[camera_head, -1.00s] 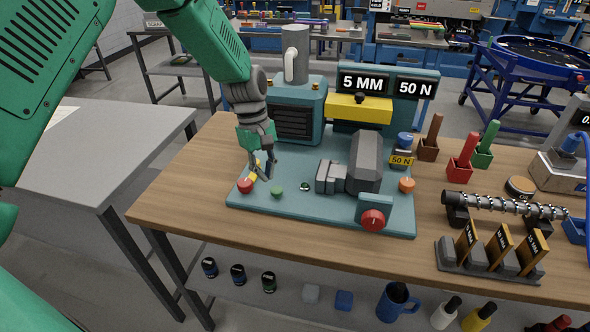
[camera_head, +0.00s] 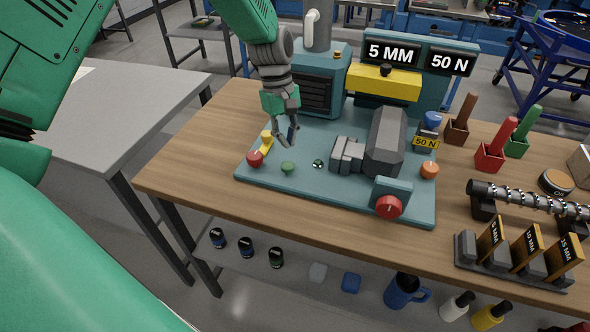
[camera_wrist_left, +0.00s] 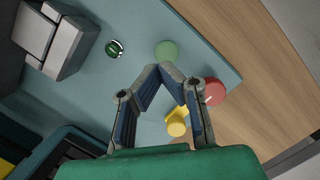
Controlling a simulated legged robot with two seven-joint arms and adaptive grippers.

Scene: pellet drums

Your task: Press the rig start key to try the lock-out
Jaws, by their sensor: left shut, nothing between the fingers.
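The rig (camera_head: 345,195) is a teal base plate with a grey block and housing on the wooden bench. Along its front left are a red knob (camera_head: 255,159), a green round key (camera_head: 288,168) and a small dark round part with a green mark (camera_head: 318,163). No lettering is readable on the green key. My left gripper (camera_head: 288,143) is shut and empty, pointing down above the plate just behind the green key. In the left wrist view the green key (camera_wrist_left: 166,50) lies just beyond the closed fingertips (camera_wrist_left: 163,70); contact cannot be told. My right gripper is not in view.
A yellow upright part (camera_head: 266,139) stands close to the left fingers, beside the red knob. An orange button (camera_head: 428,170) and a red dial (camera_head: 389,207) are farther right. The bench left of the rig (camera_head: 200,150) is clear.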

